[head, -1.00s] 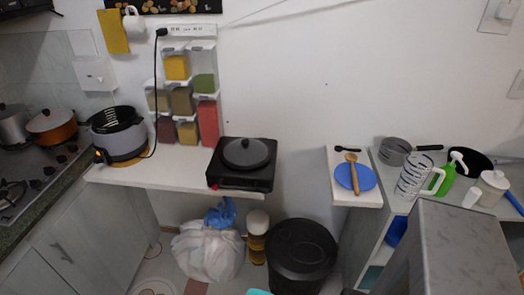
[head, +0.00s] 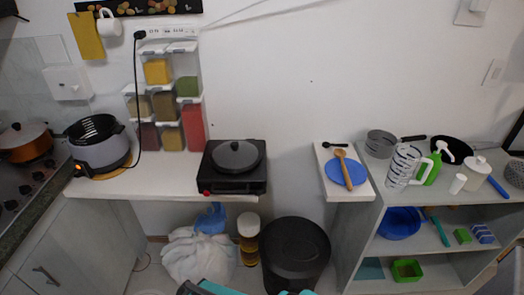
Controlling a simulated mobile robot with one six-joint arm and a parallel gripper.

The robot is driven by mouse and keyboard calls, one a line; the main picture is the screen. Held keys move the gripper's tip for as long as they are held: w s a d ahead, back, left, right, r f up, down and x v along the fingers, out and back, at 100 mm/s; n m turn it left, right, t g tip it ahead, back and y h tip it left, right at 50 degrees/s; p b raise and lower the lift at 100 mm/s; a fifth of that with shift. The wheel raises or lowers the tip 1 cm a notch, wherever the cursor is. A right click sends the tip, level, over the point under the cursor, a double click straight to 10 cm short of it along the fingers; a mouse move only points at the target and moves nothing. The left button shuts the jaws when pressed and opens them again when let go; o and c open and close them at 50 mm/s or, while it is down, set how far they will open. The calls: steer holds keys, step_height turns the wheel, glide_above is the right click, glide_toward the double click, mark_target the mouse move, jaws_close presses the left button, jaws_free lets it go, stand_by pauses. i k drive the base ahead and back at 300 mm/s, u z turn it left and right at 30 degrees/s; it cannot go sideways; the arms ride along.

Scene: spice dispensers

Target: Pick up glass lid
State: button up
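A dark grey round lid (head: 236,157) with a black knob on top lies on a black hot plate (head: 222,184) at the right end of the white counter. I cannot tell whether a pan is under the lid. At the bottom edge of the head view, a teal and dark part (head: 215,288) shows, which looks like part of my arm or gripper. It is well below and in front of the hot plate, apart from the lid. Most of it is cut off by the frame, so its fingers cannot be made out.
Spice dispensers (head: 163,105) hang on the wall left of the hot plate. A grey fryer (head: 97,147) stands further left. Below are a white bag (head: 198,257) and a black bin (head: 295,255). A blue plate (head: 346,171) with a wooden spoon lies on the right shelf.

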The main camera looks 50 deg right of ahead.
mark_target(234, 156)
steer(key=u, duration=1.05)
steer(key=k, duration=0.1)
steer(key=z, duration=2.35)
steer(key=k, duration=0.75)
steer(key=u, duration=0.25)
steer(key=i, duration=0.5)
steer(key=z, duration=0.1)
